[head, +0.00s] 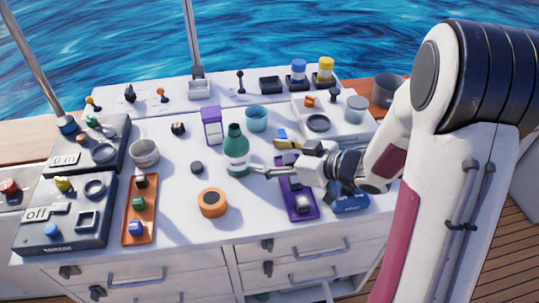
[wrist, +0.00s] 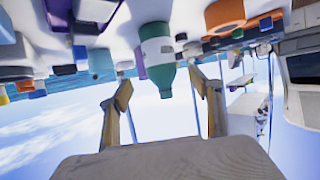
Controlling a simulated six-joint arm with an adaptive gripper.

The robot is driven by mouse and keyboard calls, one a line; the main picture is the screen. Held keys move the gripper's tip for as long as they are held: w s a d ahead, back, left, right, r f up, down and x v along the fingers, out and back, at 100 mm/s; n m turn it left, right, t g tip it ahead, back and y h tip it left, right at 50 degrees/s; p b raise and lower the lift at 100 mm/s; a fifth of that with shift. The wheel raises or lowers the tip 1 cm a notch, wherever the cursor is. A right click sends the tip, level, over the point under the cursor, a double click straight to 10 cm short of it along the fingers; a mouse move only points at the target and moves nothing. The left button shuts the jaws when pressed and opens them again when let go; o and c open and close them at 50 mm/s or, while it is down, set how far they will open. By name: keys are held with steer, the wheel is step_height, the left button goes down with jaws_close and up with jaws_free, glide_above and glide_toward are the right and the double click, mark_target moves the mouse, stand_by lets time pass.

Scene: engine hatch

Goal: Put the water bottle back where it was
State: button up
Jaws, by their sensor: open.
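The water bottle (head: 236,152) is green with a pale label and stands upright on the white worktop near its middle. My gripper (head: 257,171) reaches in low from the right, with its fingertips at the bottle's right side. In the wrist view, which is upside down, the bottle (wrist: 158,55) lies straight ahead, in line with the gap of my gripper (wrist: 161,84). The fingers are open, one to each side of that gap. I cannot tell whether a finger touches the bottle.
An orange roll (head: 212,202) sits in front of the bottle and a purple box (head: 211,127) behind it. A blue cup (head: 257,118) stands behind right. A purple tray (head: 299,203) lies under my arm. A dark puck (head: 197,167) is left; bare worktop surrounds it.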

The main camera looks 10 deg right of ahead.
steer(key=shift+w+r, duration=0.1)
stand_by(0.4)
steer(key=s+d+r+m+t+h, duration=0.1)
steer(key=s+d+r+m+h, duration=0.15)
steer(key=d+r+h, duration=0.3)
steer(key=s+d+r+m+h, duration=0.2)
steer(key=d+r+m+h, duration=0.1)
steer(key=d+r+h, duration=0.3)
steer(key=s+a+m+g+y, duration=0.1)
steer(key=s+a+g, duration=0.1)
steer(key=s, duration=0.9)
steer(key=s+a+m+g+y, duration=0.1)
steer(key=s+a+m+g, duration=0.1)
steer(key=s, duration=1)
steer(key=shift+s+a+f+g, duration=0.2)
steer(key=shift+a+f+g, duration=0.15)
steer(key=shift+a, duration=0.35)
steer(key=shift+m, duration=0.25)
